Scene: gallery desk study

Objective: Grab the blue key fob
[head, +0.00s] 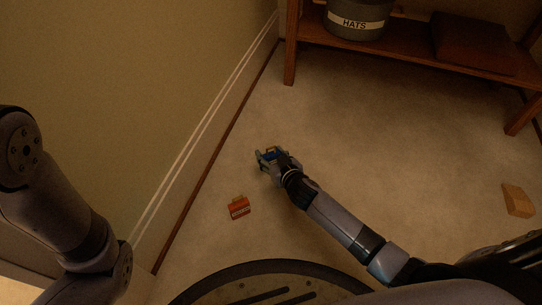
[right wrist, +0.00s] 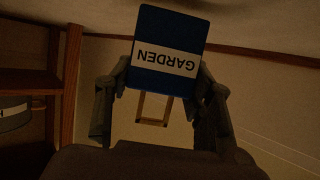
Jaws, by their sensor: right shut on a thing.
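The blue key fob (right wrist: 168,30) fills the top middle of the right wrist view. It has a white band with the word GARDEN, upside down there, and a tan loop at its other end. My right gripper (right wrist: 163,88) is shut on it, with a finger on each side. In the head view the right gripper (head: 270,158) is low over the carpet, and the blue fob shows only small between its fingers. I cannot tell whether the fob touches the floor. My left arm shows at the left edge of the head view, but its gripper is out of view.
An orange-red fob (head: 239,208) with a pale band lies on the carpet near the gripper. A tan block (head: 517,200) lies at the right. A wooden bench (head: 400,42) with a grey HATS bin (head: 357,20) stands at the back. A wall with white skirting (head: 205,115) bounds the left.

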